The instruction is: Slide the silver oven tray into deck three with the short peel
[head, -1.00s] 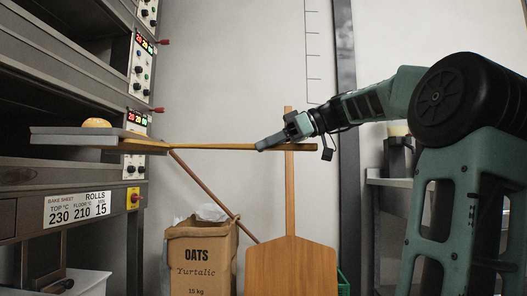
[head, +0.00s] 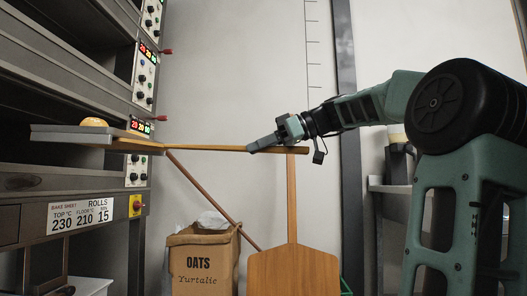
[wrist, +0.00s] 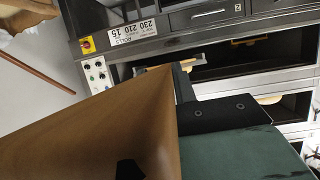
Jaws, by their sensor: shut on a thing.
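The silver oven tray (head: 75,134) lies flat on the short peel, with a round golden roll (head: 95,122) on it. It is at the left in the head view, in front of a dark deck opening; how far in it is, I cannot tell. The peel's wooden handle (head: 205,147) runs level to the right. My gripper (head: 262,144) is shut on the handle near its right end. In the wrist view the brown handle (wrist: 90,130) fills the lower left close up, and the tray (wrist: 186,63) shows small by the oven.
The deck oven (head: 60,75) fills the left, with control panels and a bake-sheet label (head: 80,213). An oats sack (head: 202,262) stands below the handle. A larger wooden peel (head: 292,272) leans on the wall behind my gripper. A shelf (head: 388,187) stands at right.

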